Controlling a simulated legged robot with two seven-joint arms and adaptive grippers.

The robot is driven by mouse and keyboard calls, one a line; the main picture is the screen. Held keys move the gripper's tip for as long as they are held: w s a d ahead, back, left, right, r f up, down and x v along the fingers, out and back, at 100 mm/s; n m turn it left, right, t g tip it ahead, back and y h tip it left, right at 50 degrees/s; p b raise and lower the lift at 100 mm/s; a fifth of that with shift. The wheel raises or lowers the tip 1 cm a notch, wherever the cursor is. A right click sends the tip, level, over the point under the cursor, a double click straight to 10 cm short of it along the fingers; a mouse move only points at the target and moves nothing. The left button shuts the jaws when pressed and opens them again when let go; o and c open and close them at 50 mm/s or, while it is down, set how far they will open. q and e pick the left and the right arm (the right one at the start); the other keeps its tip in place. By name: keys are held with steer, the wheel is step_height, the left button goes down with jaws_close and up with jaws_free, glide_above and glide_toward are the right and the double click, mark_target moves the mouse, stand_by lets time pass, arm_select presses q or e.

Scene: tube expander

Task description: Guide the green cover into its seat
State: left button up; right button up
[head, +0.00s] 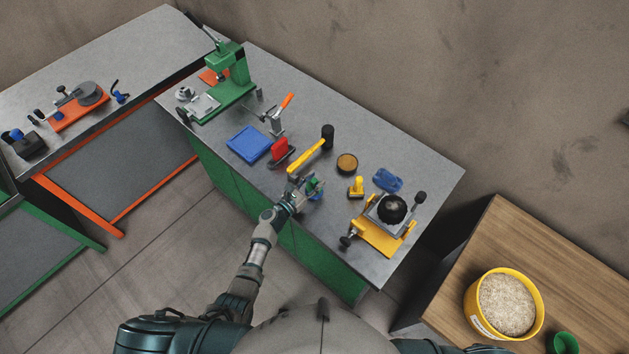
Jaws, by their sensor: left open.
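My left gripper (306,188) is open at the front edge of the grey-topped bench (330,225). A small green piece (313,182), which looks like the green cover, shows right at its fingertips. A bit of blue (317,194) shows just below it. The fingers partly hide both, so I cannot tell whether they touch the green piece or what it rests on. I cannot make out its seat. Only part of my right arm shows at the bottom edge; its gripper is not visible.
A yellow fixture with a black ball (392,208) stands right, a green press (238,70) back left. The bench's front-centre right is clear.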

arm_select(q)
steer(key=shift+s+a, duration=0.15)
steer(key=shift+p+v, duration=0.55)
steer(key=shift+v, duration=0.95)
steer(key=o, duration=0.6)
steer(key=shift+c, duration=0.2)
steer(key=shift+o, duration=0.3)
steer(key=o, duration=0.3)
steer(key=shift+o, duration=0.2)
steer(key=shift+o, duration=1)
